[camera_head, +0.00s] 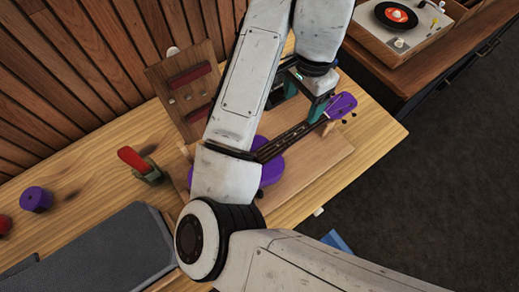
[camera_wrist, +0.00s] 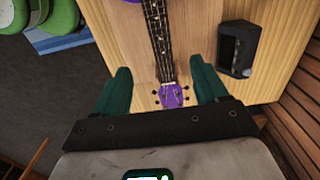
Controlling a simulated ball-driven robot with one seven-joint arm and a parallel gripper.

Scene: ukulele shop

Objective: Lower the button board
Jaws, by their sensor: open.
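A wooden board with dark red bars, which seems to be the button board (camera_head: 188,88), stands raised and tilted at the back of the bench in the head view. A purple ukulele (camera_head: 272,171) lies on a light wooden base (camera_head: 322,170) in front of it, partly hidden by my arm. My gripper (camera_head: 302,95) is near the ukulele's headstock (camera_head: 343,104), to the right of the raised board. In the wrist view my gripper (camera_wrist: 160,68) is open, its teal fingers on either side of the neck (camera_wrist: 160,40), with nothing held. The board is not identifiable there.
A red-handled clamp (camera_head: 135,161), a purple cylinder (camera_head: 36,199) and a dark grey case (camera_head: 105,250) are on the bench's left. A record player (camera_head: 397,22) stands at the back right. A small black box (camera_wrist: 238,48) sits beside the neck.

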